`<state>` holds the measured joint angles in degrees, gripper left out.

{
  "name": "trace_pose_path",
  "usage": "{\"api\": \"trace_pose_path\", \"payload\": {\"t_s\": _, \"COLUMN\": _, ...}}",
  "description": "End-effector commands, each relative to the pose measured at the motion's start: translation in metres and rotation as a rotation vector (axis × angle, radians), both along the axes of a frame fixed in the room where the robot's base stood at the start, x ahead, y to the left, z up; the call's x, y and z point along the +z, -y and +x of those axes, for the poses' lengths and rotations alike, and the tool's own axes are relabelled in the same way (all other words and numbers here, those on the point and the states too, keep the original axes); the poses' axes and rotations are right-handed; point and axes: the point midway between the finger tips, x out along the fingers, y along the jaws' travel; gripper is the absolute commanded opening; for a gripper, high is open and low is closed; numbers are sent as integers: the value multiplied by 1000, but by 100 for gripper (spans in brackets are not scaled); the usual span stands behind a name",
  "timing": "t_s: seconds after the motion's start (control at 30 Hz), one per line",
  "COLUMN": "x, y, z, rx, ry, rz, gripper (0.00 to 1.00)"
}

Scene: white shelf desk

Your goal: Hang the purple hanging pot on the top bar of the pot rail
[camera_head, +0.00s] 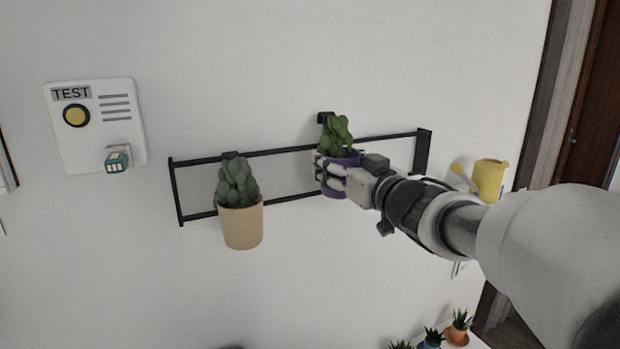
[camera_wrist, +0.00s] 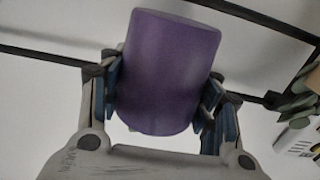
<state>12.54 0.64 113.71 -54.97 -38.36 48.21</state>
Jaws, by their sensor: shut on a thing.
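The purple hanging pot (camera_head: 341,191) holds a green plant and a black hook (camera_head: 325,117) at its top. My gripper (camera_head: 328,172) is shut around the pot's side; in the wrist view the purple pot (camera_wrist: 168,72) sits between both fingers. The black pot rail (camera_head: 176,190) is fixed to the wall with a top and a lower bar. The pot is in front of the rail's right half. In the head view its hook appears above the line of the top bar (camera_head: 285,152). Plant and gripper hide whether hook and bar touch.
A tan pot (camera_head: 243,226) with a cactus hangs on the rail's left half. A white TEST panel (camera_head: 118,135) is on the wall at left. A yellow watering can (camera_head: 490,178) is right of the rail. Small potted plants (camera_head: 459,330) stand below.

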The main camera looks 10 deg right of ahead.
Motion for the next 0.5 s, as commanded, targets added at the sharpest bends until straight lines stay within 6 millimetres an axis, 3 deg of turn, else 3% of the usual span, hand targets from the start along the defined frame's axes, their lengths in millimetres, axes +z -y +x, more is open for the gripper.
{"api": "trace_pose_path", "payload": {"t_s": 0.03, "x": 17, "y": 0, "z": 0, "rx": 2, "ry": 7, "rz": -1, "gripper": 21}}
{"api": "trace_pose_path", "payload": {"t_s": 0.5, "x": 105, "y": 0, "z": 0, "rx": 0, "ry": 3, "rz": 0, "gripper": 21}}
